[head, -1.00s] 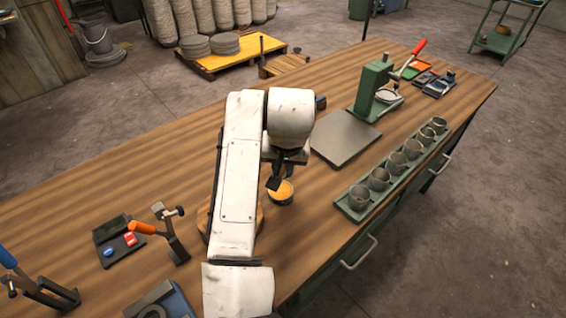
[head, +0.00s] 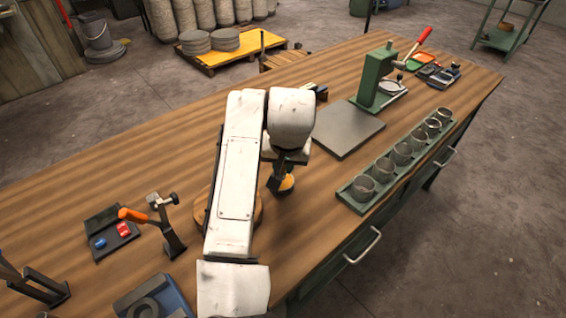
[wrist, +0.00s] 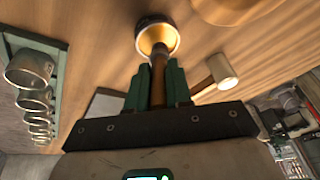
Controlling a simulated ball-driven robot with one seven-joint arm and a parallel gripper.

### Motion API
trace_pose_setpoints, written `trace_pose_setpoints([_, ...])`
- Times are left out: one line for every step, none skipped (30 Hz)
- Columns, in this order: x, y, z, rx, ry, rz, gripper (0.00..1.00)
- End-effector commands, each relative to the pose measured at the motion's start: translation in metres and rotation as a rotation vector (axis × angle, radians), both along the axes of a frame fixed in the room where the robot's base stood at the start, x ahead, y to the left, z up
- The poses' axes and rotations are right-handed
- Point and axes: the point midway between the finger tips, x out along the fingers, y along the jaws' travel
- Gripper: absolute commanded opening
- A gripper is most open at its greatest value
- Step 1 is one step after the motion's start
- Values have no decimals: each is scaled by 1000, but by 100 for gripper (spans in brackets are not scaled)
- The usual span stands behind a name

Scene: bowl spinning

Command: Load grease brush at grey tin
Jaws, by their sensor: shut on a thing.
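My gripper (wrist: 157,75) is shut on the grease brush, whose brown handle (wrist: 158,90) stands between the green fingers in the wrist view. The handle runs away from the fingers to the grey tin (wrist: 143,22), a small round tin with yellow-orange grease inside. The brush's far end overlaps the tin's opening; the bristles are not clear, and I cannot tell how deep they sit. In the head view the tin (head: 287,184) stands on the bench just below my gripper (head: 283,168), partly covered by it.
A green rack of several metal cups (head: 384,168) lies along the bench's front edge. A grey plate (head: 341,132) and green press (head: 374,80) stand beyond. An orange-handled clamp (head: 160,220) is at left. Bare wood lies between tin and rack.

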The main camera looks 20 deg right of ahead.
Motion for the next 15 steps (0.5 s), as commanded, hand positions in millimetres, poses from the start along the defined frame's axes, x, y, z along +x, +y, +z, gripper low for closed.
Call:
trace_pose_setpoints([0, 0, 0, 0, 0, 0, 0])
trace_pose_setpoints([0, 0, 0, 0, 0, 0, 0])
trace_pose_setpoints([0, 0, 0, 0, 0, 0, 0])
trace_pose_setpoints([0, 0, 0, 0, 0, 0, 0])
trace_pose_setpoints([0, 0, 0, 0, 0, 0, 0])
trace_pose_setpoints([0, 0, 0, 0, 0, 0, 0])
trace_pose_setpoints([0, 0, -1, 0, 0, 0, 0])
trace_pose_setpoints([0, 0, -1, 0, 0, 0, 0])
trace_pose_setpoints([0, 0, -1, 0, 0, 0, 0])
trace_pose_setpoints([0, 0, -2, 0, 0, 0, 0])
trace_pose_setpoints([0, 0, -2, 0, 0, 0, 0])
trace_pose_setpoints([0, 0, -2, 0, 0, 0, 0])
trace_pose_setpoints([0, 0, -3, 0, 0, 0, 0])
trace_pose_setpoints([0, 0, -3, 0, 0, 0, 0])
trace_pose_setpoints([0, 0, -3, 0, 0, 0, 0])
